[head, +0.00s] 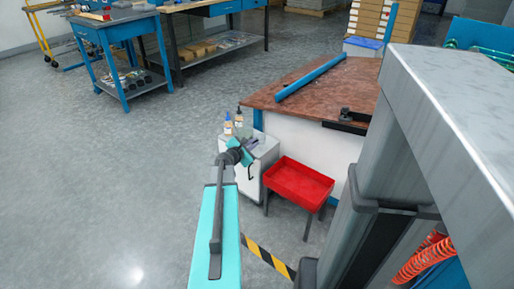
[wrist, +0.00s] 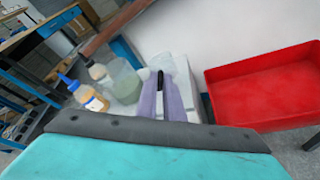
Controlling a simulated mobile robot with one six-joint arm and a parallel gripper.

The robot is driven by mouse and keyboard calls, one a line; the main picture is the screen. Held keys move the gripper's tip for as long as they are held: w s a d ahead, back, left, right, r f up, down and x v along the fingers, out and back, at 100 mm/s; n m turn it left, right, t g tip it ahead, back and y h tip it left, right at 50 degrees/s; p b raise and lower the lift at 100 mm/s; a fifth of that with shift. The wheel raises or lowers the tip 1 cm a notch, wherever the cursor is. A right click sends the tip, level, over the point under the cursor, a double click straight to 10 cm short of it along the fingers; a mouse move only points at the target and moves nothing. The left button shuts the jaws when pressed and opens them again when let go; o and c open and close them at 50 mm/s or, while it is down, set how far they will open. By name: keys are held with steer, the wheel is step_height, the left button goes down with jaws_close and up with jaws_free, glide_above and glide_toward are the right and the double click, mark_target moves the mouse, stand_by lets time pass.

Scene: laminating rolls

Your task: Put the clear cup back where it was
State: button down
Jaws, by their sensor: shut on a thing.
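A clear, green-tinted cup (wrist: 125,82) stands upright on the small white cabinet, just left of my fingers in the wrist view. In the head view it shows small and partly covered behind my gripper (head: 250,142). In the wrist view my gripper (wrist: 160,82) has its two purple fingers close together over the cabinet. A slim dark thing (wrist: 160,79) shows between the fingertips; I cannot tell what it is. The cup appears beside the fingers, not between them; I cannot tell whether they touch it.
A blue-capped bottle (wrist: 92,99) and a dark-capped bottle (wrist: 98,72) stand left of the cup on the white cabinet (head: 250,180). A red tray (head: 298,183) is to the right. A brown-topped bench (head: 320,90) stands behind. Open floor lies left.

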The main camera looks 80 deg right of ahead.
steer(key=shift+r+x, duration=0.2)
steer(key=shift+x, duration=0.7)
steer(key=shift+r+x, duration=0.15)
steer(key=shift+x, duration=0.75)
steer(key=shift+d, duration=0.15)
steer(key=shift+s+d+f, duration=0.1)
steer(key=shift+d, duration=0.35)
steer(key=shift+d+f+b, duration=0.15)
steer(key=shift+f+b, duration=0.95)
steer(key=shift+f, duration=0.65)
steer(key=c, duration=1.9)
jaws_free()
steer(key=shift+f, duration=0.1)
steer(key=shift+r, duration=0.2)
steer(key=p+v, duration=0.2)
steer(key=v, duration=1)
